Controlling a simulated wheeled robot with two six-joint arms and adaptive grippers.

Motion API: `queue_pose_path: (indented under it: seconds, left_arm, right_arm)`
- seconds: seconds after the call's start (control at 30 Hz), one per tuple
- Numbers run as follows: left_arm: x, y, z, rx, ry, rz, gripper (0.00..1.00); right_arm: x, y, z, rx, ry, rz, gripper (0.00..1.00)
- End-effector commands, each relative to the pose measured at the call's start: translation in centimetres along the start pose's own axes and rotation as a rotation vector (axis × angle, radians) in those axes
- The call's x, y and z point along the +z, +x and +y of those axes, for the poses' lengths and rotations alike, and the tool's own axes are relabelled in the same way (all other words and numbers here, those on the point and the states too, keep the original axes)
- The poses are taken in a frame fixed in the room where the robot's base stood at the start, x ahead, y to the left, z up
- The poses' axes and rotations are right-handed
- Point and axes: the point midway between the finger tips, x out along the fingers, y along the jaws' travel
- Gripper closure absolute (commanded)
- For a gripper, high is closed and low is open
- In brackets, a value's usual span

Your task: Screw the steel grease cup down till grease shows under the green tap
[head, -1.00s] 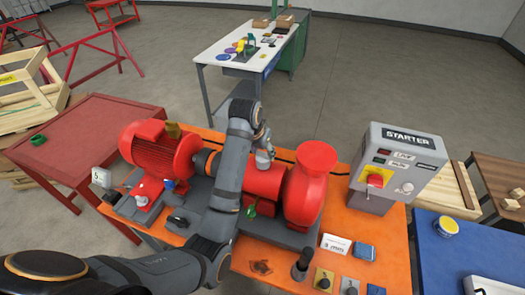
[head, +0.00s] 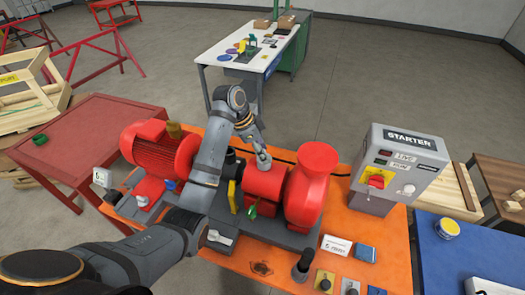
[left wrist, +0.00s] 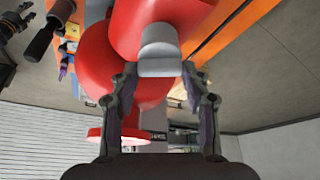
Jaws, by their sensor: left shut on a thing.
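The steel grease cup (left wrist: 160,48) is a short grey cylinder on the red pump housing (head: 266,186), seen close in the left wrist view. My left gripper (head: 264,163) comes down from above onto the top of the housing. In the left wrist view its two fingers (left wrist: 160,74) are shut on the cup, one on each side. The green tap (head: 251,211) sits low on the front of the housing. The space under it is too small to tell whether grease shows. My right gripper is not in view.
The red motor (head: 160,150) stands left of the housing, and the round red pump casing (head: 308,185) stands right. The grey starter box (head: 392,165) is further right on the orange bench (head: 386,252). A dark upright knob (head: 302,266) stands at the front.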

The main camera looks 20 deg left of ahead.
Motion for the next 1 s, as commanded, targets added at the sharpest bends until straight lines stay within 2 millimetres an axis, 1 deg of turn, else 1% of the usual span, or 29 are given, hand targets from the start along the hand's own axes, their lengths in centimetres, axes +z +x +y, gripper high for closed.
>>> queue_pose_path:
  seconds: [0.2,0.5,1.0]
  left_arm:
    - [0.0,-0.02,-0.15,0.06,0.146,-0.001,0.85]
    - [-0.05,-0.01,-0.2,0.112,0.271,0.0,0.85]
    - [-0.02,0.03,-0.2,0.128,0.31,-0.001,0.85]
  right_arm:
    - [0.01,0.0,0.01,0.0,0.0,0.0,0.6]
    - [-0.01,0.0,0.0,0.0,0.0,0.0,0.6]
    - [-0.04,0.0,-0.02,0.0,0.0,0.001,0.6]
